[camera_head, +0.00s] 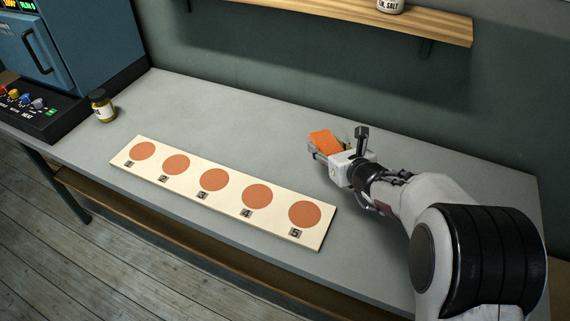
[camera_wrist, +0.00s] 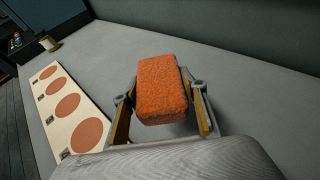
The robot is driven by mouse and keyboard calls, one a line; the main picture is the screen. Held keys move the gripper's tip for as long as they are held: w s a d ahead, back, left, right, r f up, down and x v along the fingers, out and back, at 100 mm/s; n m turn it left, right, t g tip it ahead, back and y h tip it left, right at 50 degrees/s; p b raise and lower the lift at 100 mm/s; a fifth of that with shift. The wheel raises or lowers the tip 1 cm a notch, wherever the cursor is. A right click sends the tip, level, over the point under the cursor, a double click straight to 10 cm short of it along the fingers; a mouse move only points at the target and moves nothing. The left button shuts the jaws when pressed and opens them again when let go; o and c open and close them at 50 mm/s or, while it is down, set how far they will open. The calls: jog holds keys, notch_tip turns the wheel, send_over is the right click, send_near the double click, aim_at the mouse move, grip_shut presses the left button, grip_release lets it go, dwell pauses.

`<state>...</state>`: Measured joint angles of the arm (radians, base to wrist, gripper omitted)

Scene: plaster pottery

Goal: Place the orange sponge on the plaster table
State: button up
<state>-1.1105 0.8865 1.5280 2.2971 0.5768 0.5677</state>
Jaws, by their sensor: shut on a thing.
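The orange sponge (camera_head: 324,141) is a rough rectangular block held at the end of my gripper (camera_head: 327,153). In the wrist view the sponge (camera_wrist: 162,88) sits between the two fingers of my gripper (camera_wrist: 162,112), which is shut on it. The sponge and gripper are over the right half of the grey table (camera_head: 240,115), to the right of the numbered board. I cannot tell whether the sponge touches the table or hangs just above it.
A cream board (camera_head: 328,222) with several numbered terracotta discs lies along the table's front. A small jar (camera_head: 102,107) stands at the far left beside a blue kiln-like box (camera_head: 80,45). A wooden shelf (camera_head: 440,28) juts from the back wall. The table around the sponge is clear.

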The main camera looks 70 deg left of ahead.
send_over(322, 177)
jog(key=shift+f, duration=3.15)
jog(key=shift+f, duration=1.85)
jog(key=shift+f, duration=0.1)
jog(key=o, duration=1)
jog(key=shift+v, duration=6.05)
